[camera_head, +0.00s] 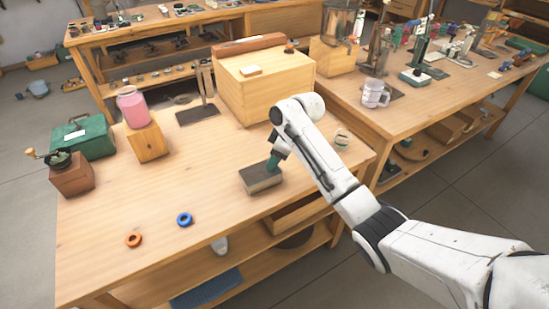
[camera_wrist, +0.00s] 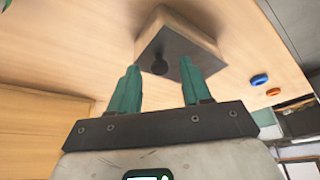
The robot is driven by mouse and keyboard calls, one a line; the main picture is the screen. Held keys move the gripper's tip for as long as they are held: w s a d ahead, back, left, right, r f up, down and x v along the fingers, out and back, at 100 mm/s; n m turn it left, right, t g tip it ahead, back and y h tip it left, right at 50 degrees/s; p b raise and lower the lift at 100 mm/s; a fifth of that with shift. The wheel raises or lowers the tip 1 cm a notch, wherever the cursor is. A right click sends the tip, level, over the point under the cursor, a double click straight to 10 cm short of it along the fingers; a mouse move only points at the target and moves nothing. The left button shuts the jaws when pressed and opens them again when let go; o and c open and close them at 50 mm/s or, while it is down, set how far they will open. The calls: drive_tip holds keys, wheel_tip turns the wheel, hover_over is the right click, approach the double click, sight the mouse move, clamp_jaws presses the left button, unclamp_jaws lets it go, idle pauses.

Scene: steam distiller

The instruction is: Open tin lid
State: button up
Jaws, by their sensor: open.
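A small box-shaped tin (camera_head: 262,184) with pale sides and a flat dark lid (camera_head: 258,175) stands near the front edge of the workbench. In the wrist view the dark lid (camera_wrist: 188,62) carries a small round dark knob (camera_wrist: 160,68) near its near edge. The lid lies flat on the tin (camera_wrist: 183,25). My gripper (camera_wrist: 158,65) is open, its two green fingers pointing at the lid with the knob between their tips in the picture. In the head view my gripper (camera_head: 272,163) is just over the lid; contact cannot be told.
On the workbench (camera_head: 210,165) are a blue ring (camera_head: 184,219), an orange ring (camera_head: 133,240), a small round container (camera_head: 342,138), a large wooden box (camera_head: 265,85) behind and a pink jar (camera_head: 133,106) on a wooden block (camera_head: 148,142). The front left is mostly clear.

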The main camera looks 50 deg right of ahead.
drive_tip(key=shift+f, duration=0.15)
drive_tip(key=shift+c, duration=0.2)
clamp_jaws()
idle(0.4)
